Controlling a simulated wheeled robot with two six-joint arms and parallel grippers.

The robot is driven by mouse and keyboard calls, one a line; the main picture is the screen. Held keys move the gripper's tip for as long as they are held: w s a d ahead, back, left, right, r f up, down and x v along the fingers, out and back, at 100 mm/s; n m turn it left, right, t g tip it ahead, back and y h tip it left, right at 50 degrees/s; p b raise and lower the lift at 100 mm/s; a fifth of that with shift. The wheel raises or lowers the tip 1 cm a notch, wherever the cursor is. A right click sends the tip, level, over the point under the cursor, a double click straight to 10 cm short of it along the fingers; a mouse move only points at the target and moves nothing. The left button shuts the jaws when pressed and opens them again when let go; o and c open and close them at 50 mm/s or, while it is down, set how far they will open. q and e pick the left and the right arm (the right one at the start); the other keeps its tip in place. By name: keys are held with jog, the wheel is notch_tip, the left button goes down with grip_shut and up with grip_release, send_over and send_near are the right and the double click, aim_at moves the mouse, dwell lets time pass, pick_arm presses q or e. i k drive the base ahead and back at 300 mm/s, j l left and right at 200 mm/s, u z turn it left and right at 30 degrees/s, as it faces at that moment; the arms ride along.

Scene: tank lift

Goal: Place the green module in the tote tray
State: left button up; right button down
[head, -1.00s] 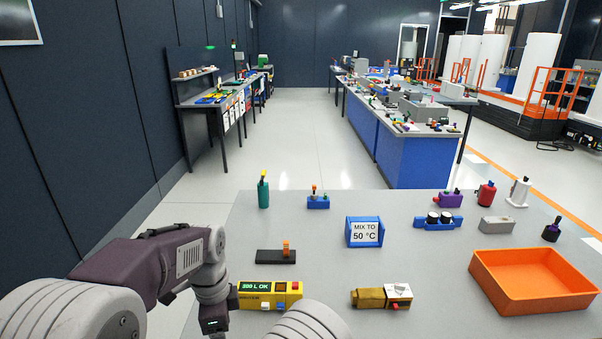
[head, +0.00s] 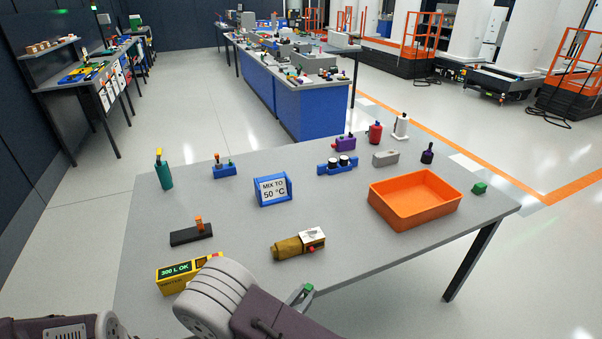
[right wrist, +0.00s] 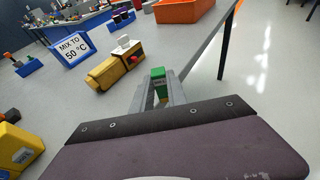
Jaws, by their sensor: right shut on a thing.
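My right gripper (head: 303,293) is low in the head view, near the table's front edge. It is shut on a small green module (right wrist: 157,77), which sits between the fingertips in the right wrist view; only a small green bit of it (head: 309,287) shows in the head view. The orange tote tray (head: 416,205) stands at the right of the table and looks empty. Its lower part also shows at the top of the right wrist view (right wrist: 180,13). The held module is apart from the tray, to its lower left. My left gripper is out of view.
Another green block (head: 480,188) lies right of the tray. A yellow-and-white valve-like part (head: 298,244), a yellow display box (head: 183,273), a dark block with an orange peg (head: 191,234) and a blue sign (head: 272,189) stand left of it. Grey table (head: 360,250) is bare before the tray.

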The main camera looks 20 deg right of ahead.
aim_at(418, 198)
jog(key=l+u, duration=0.1)
jog(key=l, duration=0.6)
jog(key=l+u, duration=0.1)
jog(key=l, duration=0.65)
jog(key=k+l+u, duration=0.1)
jog(key=l, duration=0.6)
